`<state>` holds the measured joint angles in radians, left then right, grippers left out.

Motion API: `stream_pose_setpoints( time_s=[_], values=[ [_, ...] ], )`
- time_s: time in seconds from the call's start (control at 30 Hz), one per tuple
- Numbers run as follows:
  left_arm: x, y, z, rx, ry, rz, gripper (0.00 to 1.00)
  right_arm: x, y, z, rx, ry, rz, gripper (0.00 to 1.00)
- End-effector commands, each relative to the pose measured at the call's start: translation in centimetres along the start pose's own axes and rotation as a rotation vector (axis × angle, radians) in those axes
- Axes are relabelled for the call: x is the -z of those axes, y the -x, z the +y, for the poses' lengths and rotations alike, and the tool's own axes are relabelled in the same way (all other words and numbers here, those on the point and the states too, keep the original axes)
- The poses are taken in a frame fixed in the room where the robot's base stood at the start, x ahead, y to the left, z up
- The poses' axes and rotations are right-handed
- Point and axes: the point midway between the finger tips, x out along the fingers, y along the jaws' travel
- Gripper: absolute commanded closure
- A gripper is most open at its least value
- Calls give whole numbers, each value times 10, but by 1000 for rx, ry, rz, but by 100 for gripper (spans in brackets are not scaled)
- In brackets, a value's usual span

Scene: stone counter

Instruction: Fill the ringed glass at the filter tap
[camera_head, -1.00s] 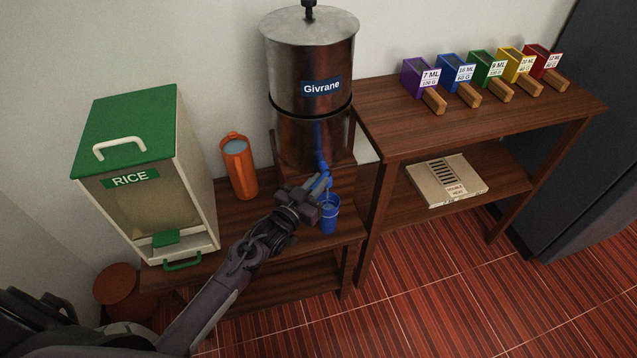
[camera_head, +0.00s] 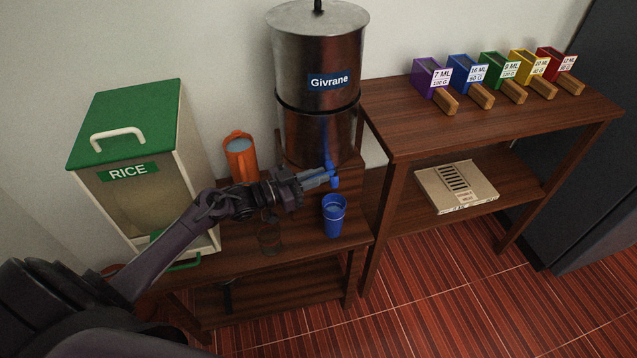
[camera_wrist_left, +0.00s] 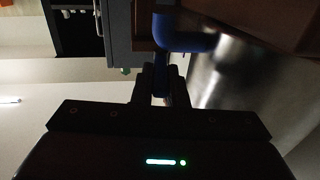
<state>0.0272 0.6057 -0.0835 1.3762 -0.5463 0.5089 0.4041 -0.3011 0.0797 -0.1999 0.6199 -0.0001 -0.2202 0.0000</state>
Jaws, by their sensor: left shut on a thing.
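The filter's blue tap (camera_head: 334,181) sits low on the front of the metal Givrane tank (camera_head: 318,80). My left gripper (camera_head: 318,179) is at the tap, its fingers shut on the blue tap handle (camera_wrist_left: 160,80); the tap's blue pipe (camera_wrist_left: 185,36) shows just beyond them in the wrist view. A blue glass (camera_head: 334,218) stands upright on the wooden stand below the tap, with blue inside; its fill level is hard to tell. A clear glass (camera_head: 269,240) stands to its left, below my arm. I cannot tell a ring on either. My right gripper is out of view.
An orange jug (camera_head: 240,158) stands behind my left forearm. A rice dispenser (camera_head: 135,170) is at the left. Several coloured scoops, including a purple one (camera_head: 432,76), stand on the right table (camera_head: 480,120). A flat box (camera_head: 457,188) lies on its lower shelf.

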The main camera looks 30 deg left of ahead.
Motion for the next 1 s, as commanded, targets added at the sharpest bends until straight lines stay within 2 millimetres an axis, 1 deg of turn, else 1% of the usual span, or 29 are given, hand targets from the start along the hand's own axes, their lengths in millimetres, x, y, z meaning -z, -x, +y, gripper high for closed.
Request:
stream_pose_setpoints(
  time_s=[0.1,0.47,0.5,0.63,0.87,1.0],
  values=[
    [0,0,-1,-14,0,2,100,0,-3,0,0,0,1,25],
    [1,0,-1,-17,1,3,100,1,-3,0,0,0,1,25],
    [1,0,-1,-17,1,3,82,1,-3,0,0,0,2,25],
    [0,0,-1,-16,1,2,65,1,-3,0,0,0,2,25],
    [0,0,-1,-16,1,1,65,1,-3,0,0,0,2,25],
    [-2,7,-1,-15,1,-1,65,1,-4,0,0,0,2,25]
  ],
)
